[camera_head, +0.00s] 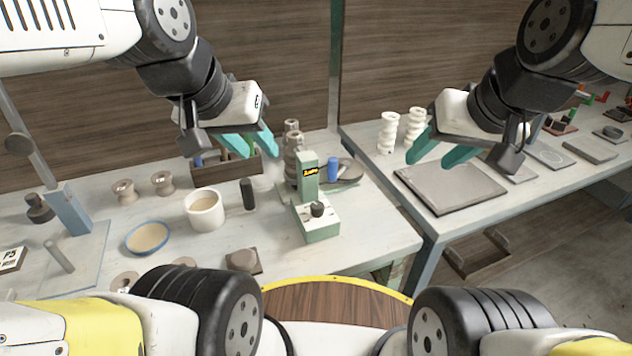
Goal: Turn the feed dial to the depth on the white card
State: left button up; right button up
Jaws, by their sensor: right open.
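The feed dial (317,209) looks like the small black knob on the pale base of a green machine (322,228) on the left bench. A yellow label is on the machine's upright; its text is too small to read surely. A white card (11,260) with dark lettering, perhaps "P5", stands at the far left edge. My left gripper (262,155) is open and empty, above and left of the machine. My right gripper (428,163) is open and empty over the right bench, right of the machine. Neither touches the dial.
A white pot (204,211), a blue-rimmed bowl (148,238) and a dark cylinder (247,194) stand left of the machine. Ribbed pale columns (291,152) and a blue cylinder (333,170) stand close behind it. A grey slab (450,188) lies on the right bench.

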aim_at(317, 207)
jog(key=j+u, duration=0.15)
jog(key=u, duration=0.5)
jog(key=j+u, duration=0.35)
jog(key=j, duration=0.2)
jog(key=j+u, duration=0.3)
jog(key=j, duration=0.8)
jog(key=i+j, duration=0.1)
jog(key=j, duration=0.4)
jog(key=k, duration=0.15)
jog(key=i, duration=0.1)
jog(key=u, duration=0.05)
